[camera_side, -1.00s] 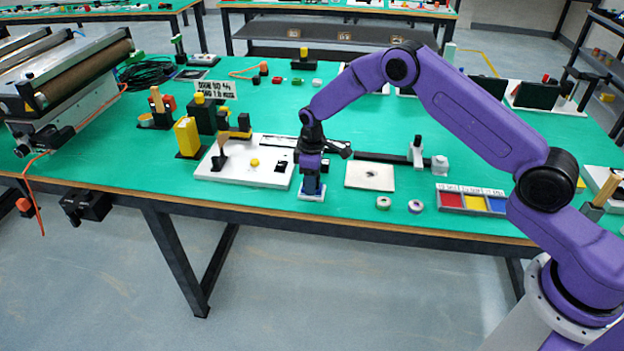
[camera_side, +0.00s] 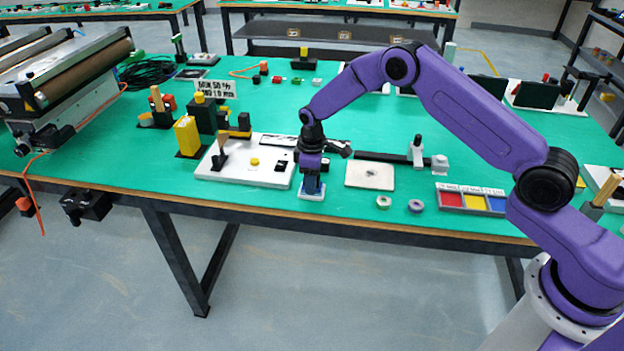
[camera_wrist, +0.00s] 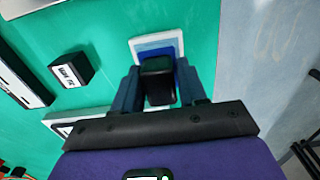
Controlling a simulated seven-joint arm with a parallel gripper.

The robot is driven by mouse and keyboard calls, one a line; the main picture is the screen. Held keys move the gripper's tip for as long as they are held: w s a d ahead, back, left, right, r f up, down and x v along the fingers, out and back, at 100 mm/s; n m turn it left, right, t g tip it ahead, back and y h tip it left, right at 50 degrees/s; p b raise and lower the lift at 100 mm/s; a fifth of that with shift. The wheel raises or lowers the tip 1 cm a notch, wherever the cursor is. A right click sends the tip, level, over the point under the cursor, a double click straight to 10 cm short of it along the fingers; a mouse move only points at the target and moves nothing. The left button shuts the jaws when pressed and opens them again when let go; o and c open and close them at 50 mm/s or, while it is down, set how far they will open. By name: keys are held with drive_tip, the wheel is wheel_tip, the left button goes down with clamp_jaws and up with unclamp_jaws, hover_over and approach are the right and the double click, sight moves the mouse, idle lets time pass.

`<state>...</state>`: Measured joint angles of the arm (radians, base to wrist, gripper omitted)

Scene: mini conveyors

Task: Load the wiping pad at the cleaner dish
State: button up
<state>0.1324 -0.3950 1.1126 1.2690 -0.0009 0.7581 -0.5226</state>
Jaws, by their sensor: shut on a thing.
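My gripper (camera_wrist: 160,88) points down at the front of the table, its blue fingers on either side of a black block (camera_wrist: 158,80). I take this block to be the wiping pad's handle; the pad's underside is hidden. The cleaner dish, a small white-rimmed square with blue inside (camera_wrist: 155,41), lies directly under the block. In the side view, my gripper (camera_side: 312,185) is low over the dish (camera_side: 312,195), which sits near the table's front edge. I cannot tell whether the pad touches the dish.
A white board (camera_side: 230,170) with a yellow knob stands just left of my gripper. A pale square plate (camera_side: 370,174) with a dark mark lies to the right. Two small rings (camera_side: 384,201) and a red, yellow and blue tray (camera_side: 470,201) lie farther right. A black labelled block (camera_wrist: 72,70) is nearby.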

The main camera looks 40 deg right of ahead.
drive_tip(key=shift+r, duration=3.5)
